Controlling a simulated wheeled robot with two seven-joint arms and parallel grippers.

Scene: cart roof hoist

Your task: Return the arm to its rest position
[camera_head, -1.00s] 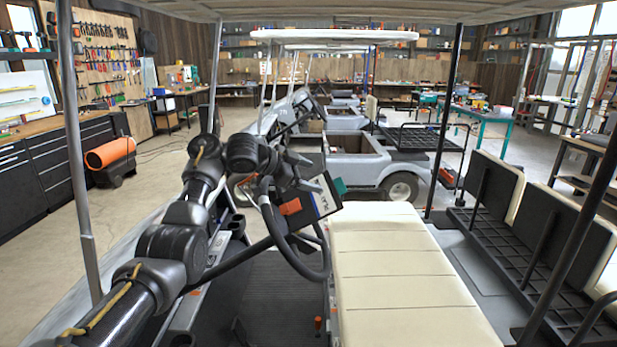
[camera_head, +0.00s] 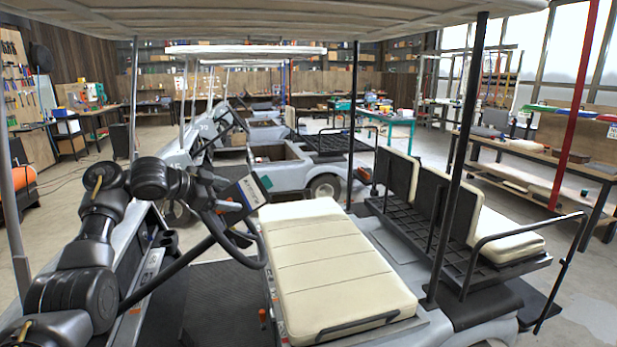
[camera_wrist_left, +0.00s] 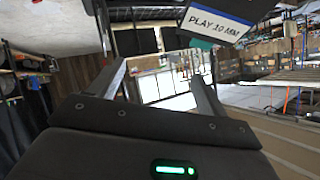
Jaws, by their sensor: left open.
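My left arm comes in from the left of the head view, bent above the front of the near cart. My left gripper (camera_head: 222,194) is by the steering wheel (camera_head: 238,250), small and partly lost against dark parts behind it. In the left wrist view its two fingers (camera_wrist_left: 160,78) stand apart with nothing between them. A white and blue card (camera_head: 251,191) stands close to the gripper in the head view. It also shows in the wrist view, reading "PLAY 10 MM" (camera_wrist_left: 218,22), beyond the fingers. My right gripper is not in view.
The near cart has a cream front seat (camera_head: 325,260), a rear-facing seat (camera_head: 480,235) and dark roof posts (camera_head: 468,150). Its roof (camera_head: 300,22) spans the top. More carts (camera_head: 300,165) stand behind. A workbench (camera_head: 540,165) stands at the right, with open floor between.

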